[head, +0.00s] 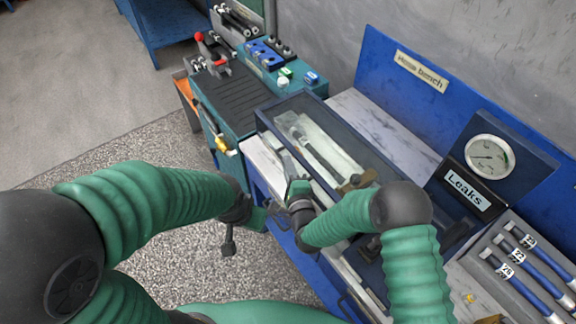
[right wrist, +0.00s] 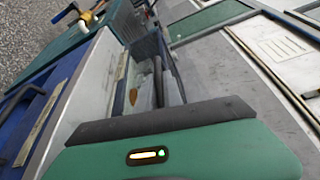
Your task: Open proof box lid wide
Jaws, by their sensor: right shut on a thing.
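The proof box (head: 262,122) is a long dark-framed box on the bench, with a clear lid (head: 335,128) over it. Pale and brownish parts show through the lid. The lid looks down or nearly so; its exact angle is hard to tell. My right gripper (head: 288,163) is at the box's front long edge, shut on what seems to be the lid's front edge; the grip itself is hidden. The right wrist view shows the box's inside (right wrist: 148,80) beyond the gripper's dark bar. My left gripper (head: 230,240) hangs in front of the bench, apart from the box; its jaw state is unclear.
A pressure gauge (head: 489,156) and a "Leaks" sign (head: 466,188) stand right of the box. A teal cart (head: 225,95) stands to the left. Floor in front is clear.

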